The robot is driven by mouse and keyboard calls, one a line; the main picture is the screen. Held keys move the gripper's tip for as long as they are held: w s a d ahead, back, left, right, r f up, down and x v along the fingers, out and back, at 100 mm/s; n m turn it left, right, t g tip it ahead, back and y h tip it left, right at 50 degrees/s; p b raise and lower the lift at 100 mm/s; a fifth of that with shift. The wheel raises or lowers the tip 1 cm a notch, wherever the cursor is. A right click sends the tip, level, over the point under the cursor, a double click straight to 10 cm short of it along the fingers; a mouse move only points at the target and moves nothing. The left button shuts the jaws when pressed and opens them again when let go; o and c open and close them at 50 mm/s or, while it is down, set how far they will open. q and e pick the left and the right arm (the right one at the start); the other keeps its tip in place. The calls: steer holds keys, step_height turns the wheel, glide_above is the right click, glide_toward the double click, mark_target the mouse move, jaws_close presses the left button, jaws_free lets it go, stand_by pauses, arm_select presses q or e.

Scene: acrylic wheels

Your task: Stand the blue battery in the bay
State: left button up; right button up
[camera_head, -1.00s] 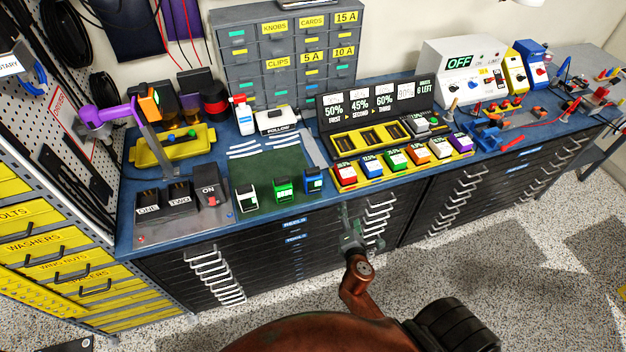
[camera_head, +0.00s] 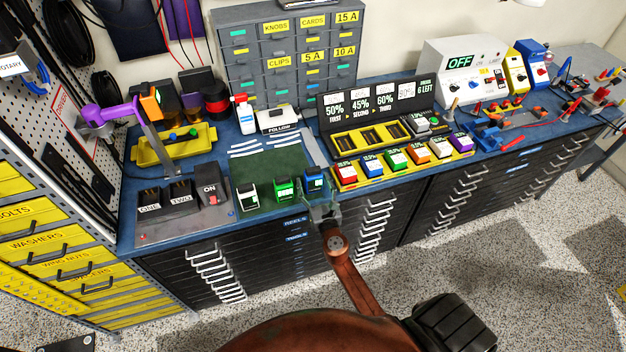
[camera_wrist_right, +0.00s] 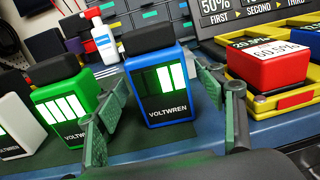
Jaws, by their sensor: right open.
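The blue battery (camera_head: 315,180) stands upright on the dark green mat (camera_head: 250,172), at the right end of a row of three. It has a black cap and a lit display with white bars in the right wrist view (camera_wrist_right: 160,88). My right gripper (camera_head: 322,211) is open at the bench's front edge, in front of this battery. In the wrist view its fingers (camera_wrist_right: 158,98) lie to either side of the battery; contact is not clear. My left gripper is not in view.
A green battery (camera_head: 284,189) stands close left of the blue one, with a white battery (camera_head: 247,196) beyond. A yellow rack (camera_head: 345,180) of coloured blocks is close on the right. A white bottle (camera_head: 244,115) and FOLLOW box (camera_head: 277,120) stand behind.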

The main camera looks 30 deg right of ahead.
steer(key=shift+x, duration=0.75)
steer(key=shift+d, duration=0.1)
steer(key=shift+c, duration=0.4)
steer(key=c, duration=1.6)
